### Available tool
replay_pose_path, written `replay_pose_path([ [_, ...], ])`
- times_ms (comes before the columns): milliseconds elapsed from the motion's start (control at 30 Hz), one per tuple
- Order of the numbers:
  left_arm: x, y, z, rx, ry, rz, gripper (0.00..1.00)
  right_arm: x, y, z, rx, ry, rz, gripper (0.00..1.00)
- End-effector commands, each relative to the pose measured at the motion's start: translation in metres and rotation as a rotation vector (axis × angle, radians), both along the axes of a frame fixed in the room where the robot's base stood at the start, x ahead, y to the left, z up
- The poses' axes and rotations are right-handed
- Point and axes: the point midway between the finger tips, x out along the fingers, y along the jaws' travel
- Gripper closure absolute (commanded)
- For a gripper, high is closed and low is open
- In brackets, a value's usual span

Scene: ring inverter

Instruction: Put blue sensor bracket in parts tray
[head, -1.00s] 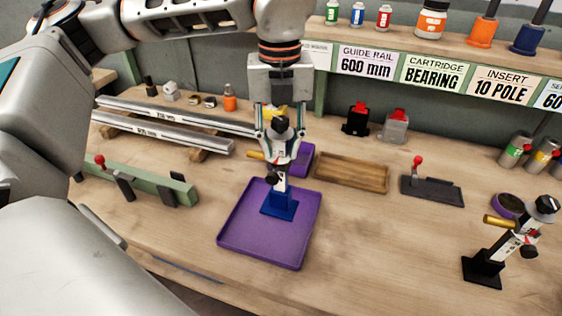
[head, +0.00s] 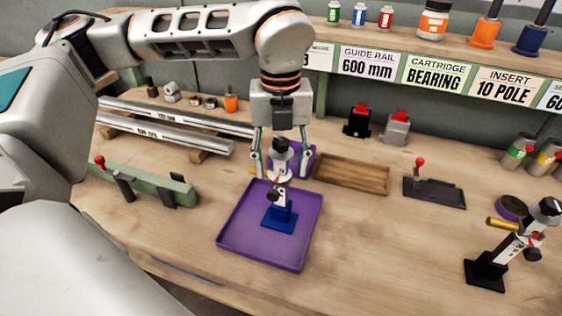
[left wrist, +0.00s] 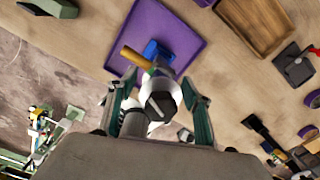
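The blue sensor bracket (head: 280,215) stands upright on the floor of the purple parts tray (head: 240,240). It has a blue base, a white post and black knobs. My left gripper (head: 280,170) is above the tray, pointing down, with its fingers spread on either side of the bracket's upper part. In the left wrist view the bracket's blue base (left wrist: 158,50) shows over the tray (left wrist: 190,40), and the open fingers of my left gripper (left wrist: 158,108) flank its black top with visible gaps. My right gripper is not in view.
A similar bracket with a black base (head: 486,270) stands at the right. A wooden tray (head: 352,174) lies behind the purple tray. A green fixture with a red knob (head: 145,185) is at the left, and metal rails (head: 170,133) lie behind it.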

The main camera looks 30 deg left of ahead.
Motion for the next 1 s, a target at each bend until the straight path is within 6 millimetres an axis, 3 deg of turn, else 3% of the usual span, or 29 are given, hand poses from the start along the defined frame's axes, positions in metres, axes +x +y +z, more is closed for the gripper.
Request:
replay_pose_path([
  [333, 0.001, 0.0, 0.012, -0.001, -0.004, 0.001, 0.5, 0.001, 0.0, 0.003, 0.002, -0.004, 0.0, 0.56],
  [733, 0.001, 0.0, 0.092, 0.0, -0.006, 0.001, 0.5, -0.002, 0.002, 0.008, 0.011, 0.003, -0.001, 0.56],
  [1000, 0.0, 0.0, 0.121, 0.0, -0.001, 0.0, 0.5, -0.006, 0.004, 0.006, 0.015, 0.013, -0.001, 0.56],
])
